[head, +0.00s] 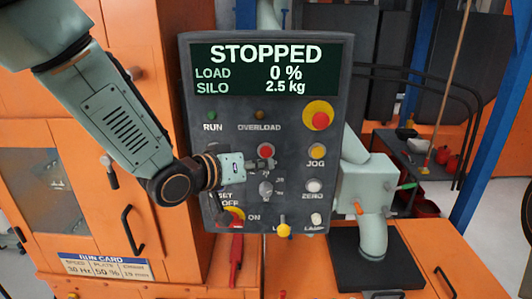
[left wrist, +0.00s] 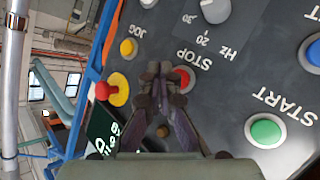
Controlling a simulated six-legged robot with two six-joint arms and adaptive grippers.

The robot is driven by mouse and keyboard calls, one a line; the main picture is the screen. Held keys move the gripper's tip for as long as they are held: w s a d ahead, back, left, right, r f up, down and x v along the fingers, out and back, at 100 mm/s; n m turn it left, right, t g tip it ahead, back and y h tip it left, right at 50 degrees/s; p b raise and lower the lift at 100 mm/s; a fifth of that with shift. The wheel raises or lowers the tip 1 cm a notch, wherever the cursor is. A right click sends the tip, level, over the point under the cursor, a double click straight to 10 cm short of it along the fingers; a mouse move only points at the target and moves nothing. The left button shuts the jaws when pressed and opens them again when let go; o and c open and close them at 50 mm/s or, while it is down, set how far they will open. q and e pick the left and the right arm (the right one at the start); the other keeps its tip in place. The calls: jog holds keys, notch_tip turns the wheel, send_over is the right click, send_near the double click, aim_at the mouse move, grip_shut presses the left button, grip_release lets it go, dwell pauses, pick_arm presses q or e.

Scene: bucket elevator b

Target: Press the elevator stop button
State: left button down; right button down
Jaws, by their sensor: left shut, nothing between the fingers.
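The control panel (head: 345,125) stands upright in front of me, and its screen (head: 270,68) reads STOPPED, load 0 %, silo 2.5 kg. The red stop button (head: 266,150) is near the panel's middle; in the left wrist view (left wrist: 186,77) it sits beside the STOP label. My left gripper (head: 270,163) comes in from the left, shut and empty, with its tips right at this button. In the left wrist view the tips (left wrist: 160,70) overlap the button's left edge. Whether they touch it I cannot tell. My right gripper is not in view.
Nearby are the green start button (left wrist: 265,131), a blue button (left wrist: 313,52), the yellow jog button (head: 317,150) and a red mushroom button on yellow (head: 319,116). A grey knob (head: 265,188) is just below the gripper. An orange cabinet (head: 50,105) stands left.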

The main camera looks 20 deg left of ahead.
pick_arm(q)
jog(key=s, duration=0.3)
jog(key=shift+d, duration=0.4)
jog(key=shift+w, duration=0.1)
jog(key=s+a+f+g+y+b, duration=0.2)
jog(key=s+f+b, duration=0.15)
jog(key=f, duration=0.75)
jog(key=s+a+f+g+y+b, duration=0.1)
jog(key=s+f+g+b, duration=0.3)
jog(key=f, duration=0.6)
jog(key=s+a+f+y+b, duration=0.2)
jog(key=s+f, duration=0.4)
jog(key=f, duration=0.5)
jog(key=s+a+f+g+y+b, duration=0.1)
jog(key=s+f+g+b, duration=0.6)
jog(key=s+f, duration=1.5)
jog(key=f+b, duration=0.1)
jog(key=b, duration=0.2)
jog(key=shift+s+a+y, duration=0.15)
jog(key=shift+s+y, duration=0.15)
jog(key=shift+s, duration=0.05)
